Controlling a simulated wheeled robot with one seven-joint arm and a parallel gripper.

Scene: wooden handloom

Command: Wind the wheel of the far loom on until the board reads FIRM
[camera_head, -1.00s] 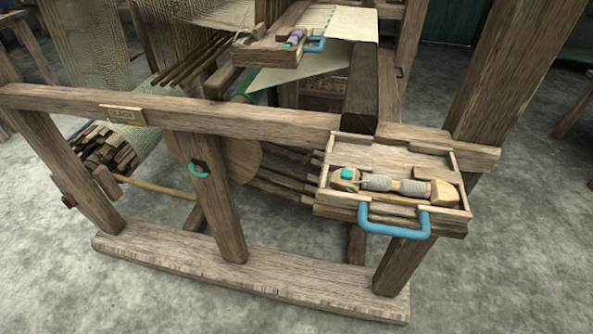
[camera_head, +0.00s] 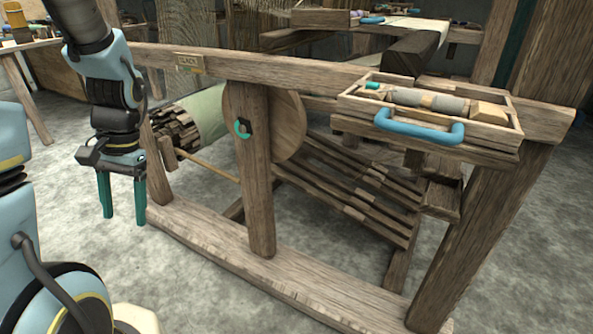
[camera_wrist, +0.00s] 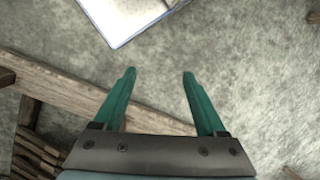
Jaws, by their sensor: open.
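A wooden loom frame fills the head view. A small board (camera_head: 190,62) on its top rail appears to read SLACK, in small lettering. A round wooden wheel (camera_head: 290,125) is partly hidden behind an upright post. My gripper (camera_head: 123,218) is open and empty, pointing down at the loom's left side, apart from the wheel and handle. In the wrist view my gripper (camera_wrist: 159,75) has nothing between its fingers, above the floor and a wooden beam.
A wooden tray (camera_head: 507,132) with a blue handle (camera_head: 418,130) and spools sits on the rail's right end. A cloth roll (camera_head: 205,112) lies behind the left post. The base beam (camera_head: 230,245) runs along the floor. Open grey floor (camera_head: 180,290) lies in front.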

